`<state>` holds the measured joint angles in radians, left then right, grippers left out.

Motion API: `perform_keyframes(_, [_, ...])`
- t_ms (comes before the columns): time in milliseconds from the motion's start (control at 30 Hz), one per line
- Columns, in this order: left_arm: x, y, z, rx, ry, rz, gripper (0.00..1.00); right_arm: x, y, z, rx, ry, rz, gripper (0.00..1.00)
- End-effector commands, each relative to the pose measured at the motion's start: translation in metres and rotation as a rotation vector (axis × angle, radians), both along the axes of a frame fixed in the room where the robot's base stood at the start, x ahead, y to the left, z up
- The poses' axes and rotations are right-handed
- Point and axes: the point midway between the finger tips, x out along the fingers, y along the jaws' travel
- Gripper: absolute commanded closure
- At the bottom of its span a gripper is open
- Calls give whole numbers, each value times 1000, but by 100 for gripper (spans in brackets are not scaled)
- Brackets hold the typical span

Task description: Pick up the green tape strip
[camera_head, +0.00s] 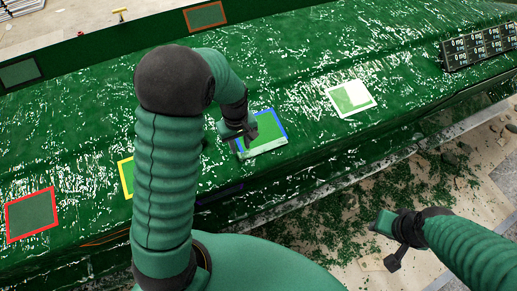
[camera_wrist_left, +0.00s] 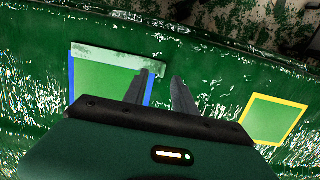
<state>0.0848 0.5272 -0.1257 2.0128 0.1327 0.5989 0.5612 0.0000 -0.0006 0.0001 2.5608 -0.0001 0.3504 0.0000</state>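A pale green tape strip (camera_head: 264,149) lies along the near edge of the blue-framed square (camera_head: 270,128) on the green hull mould. In the left wrist view the strip (camera_wrist_left: 112,60) lies across the top of the blue-framed square (camera_wrist_left: 98,82), with its right end by the fingertips. My left gripper (camera_head: 236,138) is over the left side of that square. In its wrist view the two fingers (camera_wrist_left: 160,75) stand apart with nothing clearly held between them; whether they touch the strip I cannot tell. My right gripper (camera_head: 388,241) is open and empty, off the mould at the lower right.
The mould (camera_head: 290,65) also bears red (camera_head: 31,215), yellow (camera_wrist_left: 272,120) and white (camera_head: 350,98) framed squares. My left arm partly hides the yellow one. A dark panel (camera_head: 480,46) stands at the far right. Rubble and green scraps (camera_head: 350,205) cover the floor in front.

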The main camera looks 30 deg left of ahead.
Motion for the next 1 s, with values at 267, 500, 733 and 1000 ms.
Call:
perform_keyframes(267, [-2,7,-43,-1,7,1,67,0,0,8,0,-1,0,64])
perform_keyframes(500, [-2,7,-58,1,0,0,67,0,0,8,0,-1,0,64])
perform_keyframes(733, [-2,7,-58,2,1,0,86,0,0,8,0,-1,0,64])
perform_keyframes(1000, [-1,7,-57,2,1,-1,100,0,0,8,0,-1,0,64])
